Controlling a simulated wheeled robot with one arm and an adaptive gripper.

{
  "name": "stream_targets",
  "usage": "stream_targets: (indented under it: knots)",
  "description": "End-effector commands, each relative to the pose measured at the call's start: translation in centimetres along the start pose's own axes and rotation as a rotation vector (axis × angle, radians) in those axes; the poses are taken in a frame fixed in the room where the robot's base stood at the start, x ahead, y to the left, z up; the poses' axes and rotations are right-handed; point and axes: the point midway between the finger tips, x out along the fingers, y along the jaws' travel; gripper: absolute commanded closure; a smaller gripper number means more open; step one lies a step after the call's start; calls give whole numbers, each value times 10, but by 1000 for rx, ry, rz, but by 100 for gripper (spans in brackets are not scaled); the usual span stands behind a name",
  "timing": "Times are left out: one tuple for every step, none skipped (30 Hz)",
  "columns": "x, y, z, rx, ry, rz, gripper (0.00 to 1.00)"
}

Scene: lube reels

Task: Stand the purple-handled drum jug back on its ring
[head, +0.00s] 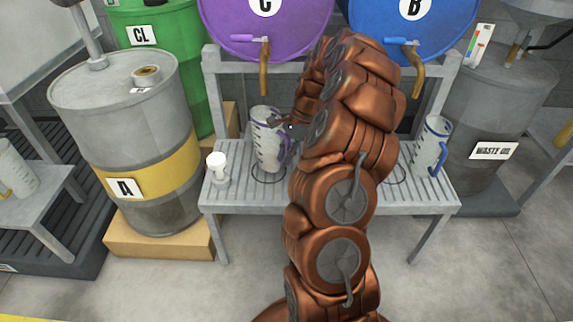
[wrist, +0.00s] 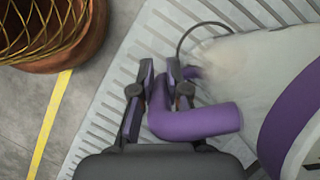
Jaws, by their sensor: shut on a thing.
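The purple-handled drum jug (head: 266,143) is whitish with measuring marks. It stands close to upright, slightly tilted, over the left ring (head: 268,177) on the slatted bench, below the purple drum's tap. I cannot tell whether its base touches the bench. My gripper (wrist: 160,86) is shut on the jug's purple handle (wrist: 200,122) in the wrist view. In the head view my arm comes from the front and hides part of the bench; the fingers are at the jug's right side. Part of a dark ring (wrist: 190,35) shows beside the jug's body in the wrist view.
A white cup-like object (head: 217,167) stands left of the jug on the bench (head: 235,198). A blue-handled jug (head: 432,145) stands at the bench's right end. Purple drum C (head: 290,28) and blue drum B (head: 440,20) lie above, with taps hanging down. Drum A (head: 130,110) stands left.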

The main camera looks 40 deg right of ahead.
Motion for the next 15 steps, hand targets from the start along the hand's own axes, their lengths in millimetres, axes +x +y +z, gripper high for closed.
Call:
stream_targets:
  knots:
    - [11, 2, -6, 2, -2, 3, 100]
    - [16, 2, -8, 2, -2, 4, 100]
    - [22, 2, -10, 2, -3, 4, 100]
    - [25, 2, -11, 2, -3, 4, 100]
    - [28, 2, -13, 2, -3, 4, 100]
    - [30, 2, -14, 1, -2, 3, 100]
    - [31, 2, -14, 1, -1, 2, 100]
    - [31, 2, -15, 1, -1, 1, 100]
    - [31, 2, -15, 1, -1, 1, 100]
    - [30, 2, -15, 1, 0, 1, 100]
    - [30, 2, -15, 1, 0, 0, 100]
    - [30, 2, -14, 1, 0, 1, 100]
    - [30, 2, -15, 1, 0, 0, 100]
    - [30, 2, -15, 1, 0, 0, 100]
    - [30, 2, -15, 1, 0, 1, 100]
